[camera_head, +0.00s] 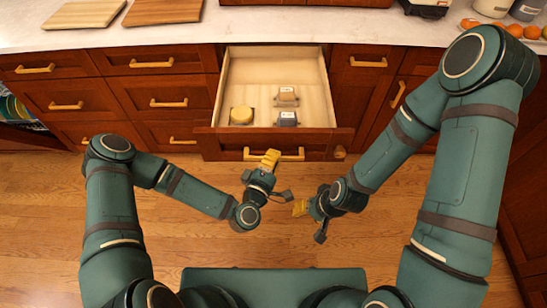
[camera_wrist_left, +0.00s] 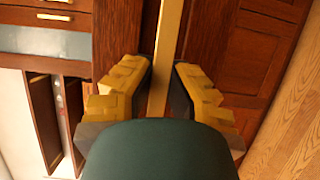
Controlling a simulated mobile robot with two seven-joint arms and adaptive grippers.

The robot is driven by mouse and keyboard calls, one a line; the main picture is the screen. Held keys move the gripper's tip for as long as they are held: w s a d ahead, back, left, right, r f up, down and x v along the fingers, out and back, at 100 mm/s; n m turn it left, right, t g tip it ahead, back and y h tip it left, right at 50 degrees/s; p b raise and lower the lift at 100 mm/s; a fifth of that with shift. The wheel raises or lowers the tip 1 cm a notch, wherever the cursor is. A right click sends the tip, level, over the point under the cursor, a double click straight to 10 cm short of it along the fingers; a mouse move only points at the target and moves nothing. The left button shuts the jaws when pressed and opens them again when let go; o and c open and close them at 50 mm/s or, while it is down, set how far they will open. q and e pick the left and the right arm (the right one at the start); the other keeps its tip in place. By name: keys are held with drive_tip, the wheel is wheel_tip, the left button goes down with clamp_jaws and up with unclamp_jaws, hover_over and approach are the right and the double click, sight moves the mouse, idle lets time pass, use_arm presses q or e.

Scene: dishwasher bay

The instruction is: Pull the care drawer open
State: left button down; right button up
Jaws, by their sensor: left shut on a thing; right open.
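The care drawer (camera_head: 215,142) is a dark red-wood drawer under the counter, pulled out so its pale interior shows from above. Inside are a round yellow-lidded container (camera_head: 241,115), a small tan-labelled item (camera_head: 287,95) and a dark item with a pale top (camera_head: 287,119). Its brass bar handle (camera_head: 292,155) is on the front. My left gripper (camera_head: 270,158) is at the handle and shut on it; the handle bar (camera_wrist_left: 168,50) runs between the yellow fingers in the left wrist view. My right gripper (camera_head: 299,208) is open and empty, to the right and below the drawer front.
Other closed drawers with brass handles (camera_head: 168,103) flank the open one. Two wooden boards (camera_head: 163,11) lie on the pale counter (camera_head: 250,30). Oranges (camera_head: 514,30) and jars are at the back right. An open dishwasher rack with dishes (camera_head: 14,110) shows at far left. The wood floor in front is clear.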

use_arm(q)
drive_tip(key=shift+d, duration=0.1)
drive_tip(key=c, duration=0.9)
unclamp_jaws()
drive_tip(key=shift+c, duration=0.2)
drive_tip(key=v, duration=0.7)
drive_tip(key=shift+s, duration=0.3)
